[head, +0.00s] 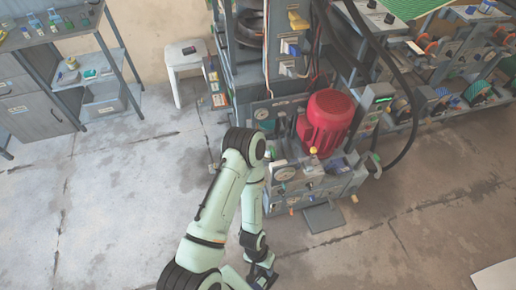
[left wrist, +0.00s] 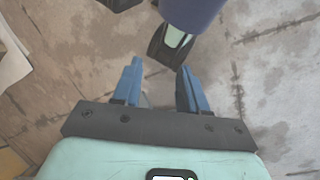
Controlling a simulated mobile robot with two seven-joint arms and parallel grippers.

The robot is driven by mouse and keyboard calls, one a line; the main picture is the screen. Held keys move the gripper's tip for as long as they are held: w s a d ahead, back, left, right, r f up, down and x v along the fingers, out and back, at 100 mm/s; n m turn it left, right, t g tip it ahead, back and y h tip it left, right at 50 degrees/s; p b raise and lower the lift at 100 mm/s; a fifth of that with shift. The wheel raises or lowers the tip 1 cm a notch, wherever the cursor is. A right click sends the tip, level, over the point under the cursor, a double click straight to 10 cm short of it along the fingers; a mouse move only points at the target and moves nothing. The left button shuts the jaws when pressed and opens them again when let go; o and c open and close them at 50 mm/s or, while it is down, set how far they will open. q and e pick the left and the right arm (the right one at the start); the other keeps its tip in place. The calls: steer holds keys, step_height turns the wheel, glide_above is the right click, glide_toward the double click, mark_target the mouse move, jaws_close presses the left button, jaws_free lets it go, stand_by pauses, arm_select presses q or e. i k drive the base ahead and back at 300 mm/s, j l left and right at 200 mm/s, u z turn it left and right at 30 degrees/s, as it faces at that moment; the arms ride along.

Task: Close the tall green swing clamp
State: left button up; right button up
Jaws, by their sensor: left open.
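I cannot make out a tall green swing clamp in either view. The grey press machine (head: 275,75) stands at the centre of the head view. My left gripper (head: 264,277) is low at the bottom of the head view, in front of the press and apart from it. In the left wrist view its two blue fingers (left wrist: 159,88) are spread with nothing between them, above the bare floor. My right gripper is in neither view.
A red motor (head: 325,121) sits on the press, with a grey floor plate (head: 322,217) before it. A white stool (head: 184,61) stands behind left. A grey workbench (head: 40,90) is at left, loaded shelving (head: 440,95) at right. Floor at left and lower right is largely clear.

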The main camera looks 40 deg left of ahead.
mark_target(272, 147)
steer(key=u, duration=1.35)
